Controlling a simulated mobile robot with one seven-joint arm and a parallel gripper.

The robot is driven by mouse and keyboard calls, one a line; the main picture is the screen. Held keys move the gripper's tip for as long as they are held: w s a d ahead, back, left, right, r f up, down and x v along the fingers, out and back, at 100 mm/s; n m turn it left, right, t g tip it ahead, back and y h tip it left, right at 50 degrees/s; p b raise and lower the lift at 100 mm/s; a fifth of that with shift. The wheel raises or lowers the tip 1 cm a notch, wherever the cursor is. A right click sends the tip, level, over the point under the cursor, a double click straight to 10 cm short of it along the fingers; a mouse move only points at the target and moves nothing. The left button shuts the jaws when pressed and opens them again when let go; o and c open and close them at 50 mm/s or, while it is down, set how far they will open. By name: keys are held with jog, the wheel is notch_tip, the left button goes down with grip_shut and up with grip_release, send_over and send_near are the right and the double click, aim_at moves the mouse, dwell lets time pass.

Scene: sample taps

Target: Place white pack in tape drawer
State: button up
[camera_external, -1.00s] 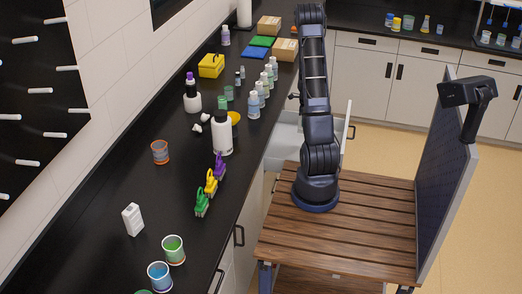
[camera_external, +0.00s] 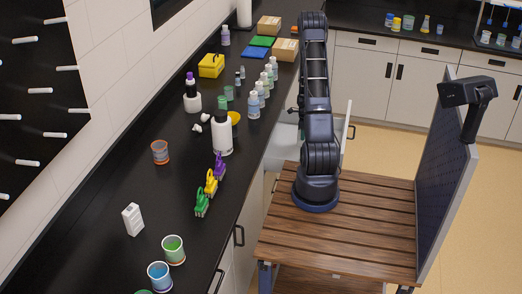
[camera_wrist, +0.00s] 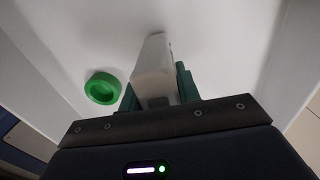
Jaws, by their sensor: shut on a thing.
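In the wrist view my gripper (camera_wrist: 157,86) is shut on a white pack (camera_wrist: 154,60), with a green finger on each side. The pack points down into an open white drawer (camera_wrist: 220,32). Whether it touches the drawer's bottom is hard to tell. A green tape roll (camera_wrist: 103,88) lies in the drawer, left of the pack and apart from it. In the external view the open drawer (camera_external: 346,122) shows partly behind my arm. My gripper and the held pack are hidden there.
Another white box (camera_external: 133,219) stands on the black counter (camera_external: 110,262), near several cups and a white bottle (camera_external: 222,138). Colored clips (camera_external: 211,183) line the counter edge. The drawer's walls are close around my gripper.

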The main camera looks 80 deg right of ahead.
jog(key=shift+f, duration=0.1)
jog(key=o, duration=1.1)
jog(key=shift+c, duration=0.2)
notch_tip(320, 180, up, 12)
jog(key=shift+r, duration=0.15)
